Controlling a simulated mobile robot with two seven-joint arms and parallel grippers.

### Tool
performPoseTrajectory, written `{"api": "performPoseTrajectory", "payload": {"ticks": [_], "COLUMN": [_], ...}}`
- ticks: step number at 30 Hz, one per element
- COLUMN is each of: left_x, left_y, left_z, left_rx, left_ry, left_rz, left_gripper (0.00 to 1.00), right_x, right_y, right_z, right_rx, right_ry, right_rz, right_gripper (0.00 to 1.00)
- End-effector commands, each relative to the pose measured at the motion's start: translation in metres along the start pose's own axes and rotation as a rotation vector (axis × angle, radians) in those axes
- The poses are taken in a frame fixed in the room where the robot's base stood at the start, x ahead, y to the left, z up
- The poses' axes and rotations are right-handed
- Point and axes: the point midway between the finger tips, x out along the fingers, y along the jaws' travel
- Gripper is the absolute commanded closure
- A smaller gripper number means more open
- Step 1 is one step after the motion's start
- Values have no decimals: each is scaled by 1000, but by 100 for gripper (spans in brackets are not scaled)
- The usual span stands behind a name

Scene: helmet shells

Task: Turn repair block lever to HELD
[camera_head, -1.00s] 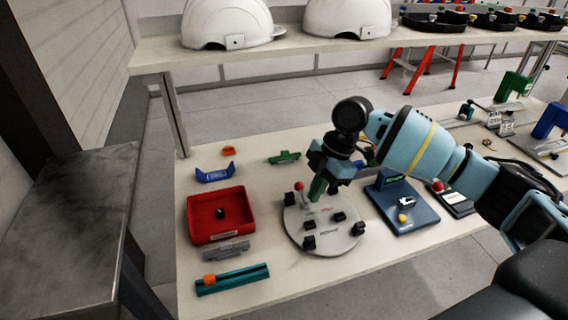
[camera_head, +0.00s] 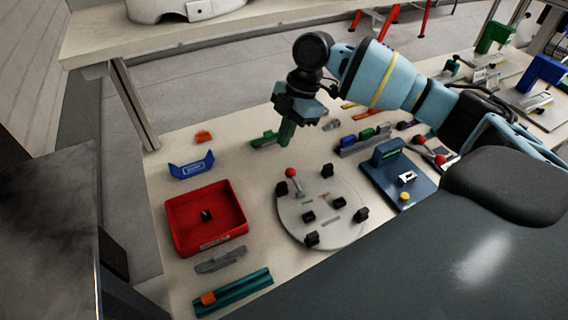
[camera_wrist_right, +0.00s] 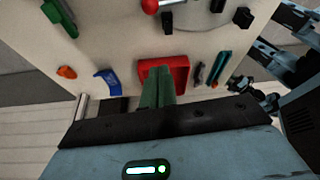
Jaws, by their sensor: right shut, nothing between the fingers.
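A round pale plate (camera_head: 322,232) on the table bears several black blocks and a lever with a red ball knob (camera_head: 291,172). The knob stands at the plate's far left edge, its short stem leaning. A second red-knobbed lever (camera_head: 440,160) sits on a dark box at the right. I cannot read which label says repair or HELD. My right gripper (camera_head: 286,134) has green fingers, shut and empty, above the table beyond the round plate, apart from the knob. In the wrist view the shut fingers (camera_wrist_right: 158,90) point toward the red tray, and the red knob (camera_wrist_right: 150,5) is at the top edge.
A red tray (camera_head: 174,232), blue bracket (camera_head: 191,166), grey part (camera_head: 221,261) and teal rail (camera_head: 240,290) lie left of the plate. A green part (camera_head: 263,138) lies by the right gripper. A blue stand (camera_head: 385,185) is at the right.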

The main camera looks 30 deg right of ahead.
Motion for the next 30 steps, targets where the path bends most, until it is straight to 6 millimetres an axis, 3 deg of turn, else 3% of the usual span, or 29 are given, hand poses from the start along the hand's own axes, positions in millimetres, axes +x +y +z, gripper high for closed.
{"api": "performPoseTrajectory", "payload": {"ticks": [8,23,30], "left_x": [0,-1,-1], "left_y": [0,0,-1], "left_z": [0,-6,-10], "left_rx": [1,2,3], "left_ry": [0,10,18], "left_rz": [0,-1,-2], "left_gripper": [65,65,65], "right_x": [15,104,103], "right_y": [0,0,0], "right_z": [0,1,33], "right_rx": [1,0,3], "right_ry": [-1,-1,-1], "right_rz": [-2,-2,2], "right_gripper": [100,100,100]}}
